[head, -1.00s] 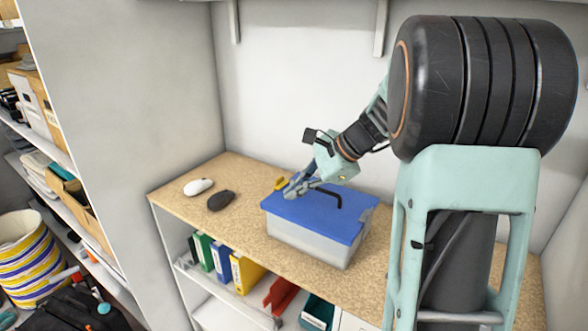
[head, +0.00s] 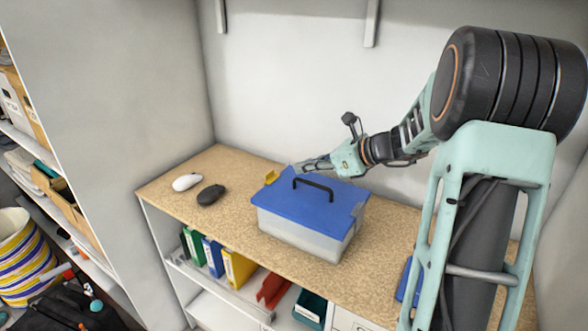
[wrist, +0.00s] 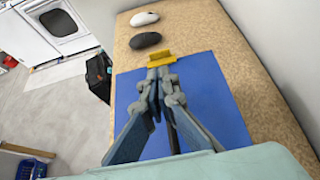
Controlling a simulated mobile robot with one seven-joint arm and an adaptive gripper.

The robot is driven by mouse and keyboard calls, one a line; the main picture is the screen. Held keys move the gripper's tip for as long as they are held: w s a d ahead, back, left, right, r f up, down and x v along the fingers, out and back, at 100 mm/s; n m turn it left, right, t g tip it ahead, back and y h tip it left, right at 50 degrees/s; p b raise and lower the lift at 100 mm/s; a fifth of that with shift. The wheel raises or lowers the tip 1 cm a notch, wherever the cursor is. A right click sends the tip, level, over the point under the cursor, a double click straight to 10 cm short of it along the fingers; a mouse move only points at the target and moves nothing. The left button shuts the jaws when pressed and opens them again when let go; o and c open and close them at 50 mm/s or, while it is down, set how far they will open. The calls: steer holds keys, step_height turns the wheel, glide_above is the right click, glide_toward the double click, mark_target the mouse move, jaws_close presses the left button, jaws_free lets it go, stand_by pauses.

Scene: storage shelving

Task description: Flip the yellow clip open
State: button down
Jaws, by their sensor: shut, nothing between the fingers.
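A storage box with a translucent body (head: 300,236) and a blue lid (head: 322,207) stands on the shelf top. A black handle (head: 314,186) rises from the lid. The yellow clip (head: 271,177) is at the lid's left end and sticks up a little; it also shows in the wrist view (wrist: 162,60). I cannot tell how far it is turned. My gripper (head: 297,168) is shut and empty, low over the back of the lid, right of the clip. In the wrist view its fingertips (wrist: 158,72) point at the clip and overlap its near edge; contact is unclear.
A white mouse (head: 187,182) and a black mouse (head: 211,194) lie left of the box. A wall is close behind the box. Several binders (head: 238,268) stand on the shelf below. The shelf top (head: 165,195) is bare around the mice.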

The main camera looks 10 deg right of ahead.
mark_target(270, 173)
steer(key=x, duration=0.9)
steer(key=shift+p, duration=0.3)
steer(key=shift+r, duration=0.15)
steer(key=shift+r+p, duration=0.1)
steer(key=shift+p, duration=0.35)
steer(key=shift+w+a+p, duration=0.15)
steer(key=shift+a+p, duration=0.05)
steer(key=shift+p, duration=0.15)
